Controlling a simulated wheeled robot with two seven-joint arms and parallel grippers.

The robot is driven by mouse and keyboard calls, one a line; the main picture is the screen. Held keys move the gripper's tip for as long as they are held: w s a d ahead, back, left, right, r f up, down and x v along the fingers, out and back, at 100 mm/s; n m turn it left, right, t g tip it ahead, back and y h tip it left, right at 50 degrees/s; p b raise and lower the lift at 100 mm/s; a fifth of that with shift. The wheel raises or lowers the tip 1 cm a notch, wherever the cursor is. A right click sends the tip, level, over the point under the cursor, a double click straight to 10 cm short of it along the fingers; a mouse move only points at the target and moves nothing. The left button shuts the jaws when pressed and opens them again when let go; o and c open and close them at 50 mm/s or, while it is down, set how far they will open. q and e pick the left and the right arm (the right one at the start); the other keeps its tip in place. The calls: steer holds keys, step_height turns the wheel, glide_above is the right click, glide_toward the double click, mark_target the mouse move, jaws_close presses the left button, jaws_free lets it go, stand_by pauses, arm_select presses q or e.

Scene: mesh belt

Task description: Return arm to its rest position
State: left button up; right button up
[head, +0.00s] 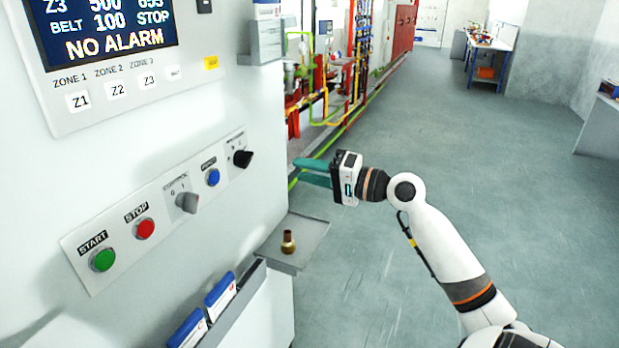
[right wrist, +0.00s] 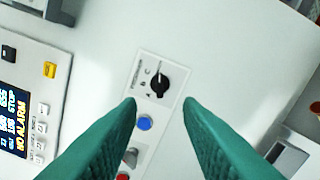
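My right arm (head: 445,245) reaches in from the lower right in the head view. Its gripper (head: 312,172) has two teal fingers pointing left toward the machine's control panel (head: 165,243). In the right wrist view the fingers (right wrist: 160,103) stand apart with nothing between them. Beyond the fingertips are a black rotary knob (right wrist: 160,80) and a blue button (right wrist: 145,123). In the head view the gripper is to the right of the black knob (head: 242,158), apart from it. My left gripper is not in view.
A small grey shelf (head: 310,240) below the gripper holds a brass-coloured part (head: 288,242). The panel also has a green button (head: 103,260), a red button (head: 145,228) and a grey switch (head: 187,202). The display (head: 110,30) reads NO ALARM. The floor to the right is clear.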

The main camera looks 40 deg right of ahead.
steer(key=shift+f, duration=0.1)
stand_by(0.5)
steer(key=s+a+f+n+g+h, duration=0.1)
steer(key=s+a+f+n+g, duration=0.2)
steer(key=f, duration=0.5)
steer(key=s+a+f+n+g, duration=0.1)
steer(key=s+a+f+g, duration=0.1)
steer(key=a+f, duration=0.5)
steer(key=s+a+f+n+g+h, duration=0.1)
steer(key=s+a+f+n+g, duration=0.15)
steer(key=f, duration=0.65)
steer(key=s+a+f+n+g+h, duration=0.25)
steer(key=s+a+f, duration=0.2)
steer(key=s, duration=0.35)
steer(key=s+a+f+n+g+h, duration=0.2)
steer(key=s+a+f+g, duration=0.15)
steer(key=s+a, duration=0.4)
step_height(320, 180, down, 24)
steer(key=s+d, duration=0.1)
steer(key=d, duration=0.1)
steer(key=s+d+f+g, duration=0.2)
steer(key=s+d+f, duration=0.1)
steer(key=s+f, duration=1.4)
steer(key=shift+s+f+n, duration=0.2)
steer(key=shift+f+n, duration=0.1)
steer(key=shift+f, duration=0.5)
